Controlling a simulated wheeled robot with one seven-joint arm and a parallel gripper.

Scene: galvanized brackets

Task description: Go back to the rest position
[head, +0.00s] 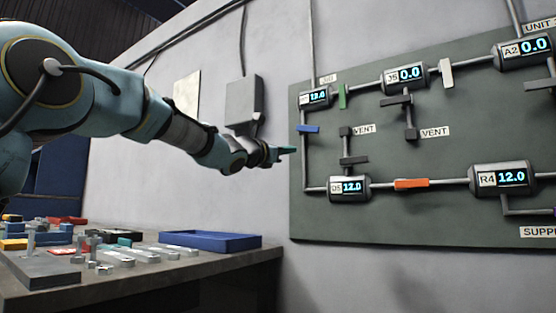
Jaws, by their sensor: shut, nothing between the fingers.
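My gripper (286,151) is at the end of my outstretched arm, which reaches in from the left. Its teal fingertips are shut with nothing between them. It hangs in the air near the left edge of the green panel (420,215), at about the height of the blue handle (308,128). Whether the fingertips touch anything is hard to tell, but no contact shows. The panel carries pipes and display units, among them J5 (405,77) reading 0.0 and R4 (503,179) reading 12.0.
Below my arm, a workbench (160,279) holds galvanized brackets (117,258), several coloured parts and a blue tray (210,241). A grey box (243,100) with cables is on the wall behind my wrist. An orange handle (411,184) and dark vent handles (410,132) stick out from the panel.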

